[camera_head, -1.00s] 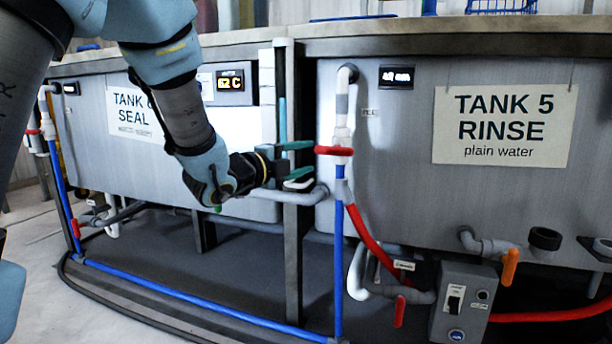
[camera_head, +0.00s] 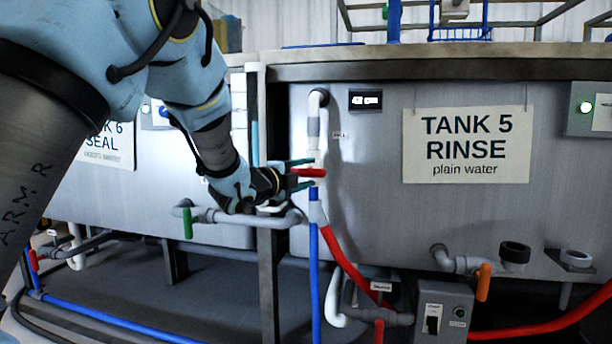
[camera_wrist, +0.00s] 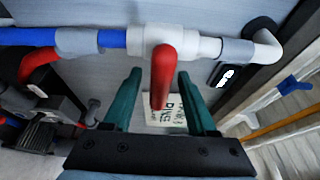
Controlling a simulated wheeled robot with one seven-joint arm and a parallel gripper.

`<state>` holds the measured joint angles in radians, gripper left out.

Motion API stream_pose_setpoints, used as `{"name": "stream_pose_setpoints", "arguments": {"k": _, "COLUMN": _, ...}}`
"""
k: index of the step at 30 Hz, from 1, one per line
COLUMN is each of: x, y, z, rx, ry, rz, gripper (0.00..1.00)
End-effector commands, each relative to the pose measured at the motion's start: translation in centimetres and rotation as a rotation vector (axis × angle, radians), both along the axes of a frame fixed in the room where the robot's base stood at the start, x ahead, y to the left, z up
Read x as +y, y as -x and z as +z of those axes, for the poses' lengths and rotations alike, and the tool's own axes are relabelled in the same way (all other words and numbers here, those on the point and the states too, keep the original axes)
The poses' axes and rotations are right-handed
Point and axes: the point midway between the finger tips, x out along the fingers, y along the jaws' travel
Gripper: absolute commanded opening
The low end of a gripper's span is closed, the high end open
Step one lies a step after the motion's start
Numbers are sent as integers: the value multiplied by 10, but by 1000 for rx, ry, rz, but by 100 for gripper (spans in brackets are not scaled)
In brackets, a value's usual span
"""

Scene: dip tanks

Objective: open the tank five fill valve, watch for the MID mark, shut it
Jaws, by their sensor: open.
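The fill valve has a red lever (camera_head: 308,172) on the vertical pipe at the left of tank five (camera_head: 370,215). The lever lies crosswise to its blue and white pipe. My gripper (camera_head: 296,174) is at the lever, coming from the left, with its green fingers open. In the wrist view the red lever (camera_wrist: 162,75) sits between the two open fingers (camera_wrist: 160,98), with clear gaps on both sides. The small display (camera_head: 366,100) on the tank is lit but unreadable. The water level and a MID mark cannot be made out.
A sign (camera_head: 468,145) reads TANK 5 RINSE. A grey switch box (camera_head: 442,312), an orange-handled valve (camera_head: 483,282) and a red hose (camera_head: 350,265) are lower down. Tank six (camera_head: 215,215) with a green-handled valve (camera_head: 188,222) is at left.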

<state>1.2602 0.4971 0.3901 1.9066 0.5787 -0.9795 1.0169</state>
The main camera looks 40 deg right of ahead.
Motion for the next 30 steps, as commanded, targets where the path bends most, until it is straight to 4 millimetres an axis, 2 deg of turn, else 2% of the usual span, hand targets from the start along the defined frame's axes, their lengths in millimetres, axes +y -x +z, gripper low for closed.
{"name": "stream_pose_setpoints", "arguments": {"k": 5, "x": 0, "y": 0, "z": 0, "rx": 0, "ry": 0, "rz": 0, "gripper": 57}}
{"name": "stream_pose_setpoints", "arguments": {"k": 21, "x": 0, "y": 0, "z": 0, "rx": 0, "ry": 0, "rz": 1, "gripper": 0}}
{"name": "stream_pose_setpoints", "arguments": {"k": 30, "x": 1, "y": 0, "z": 0, "rx": 1, "ry": 0, "rz": 1, "gripper": 0}}
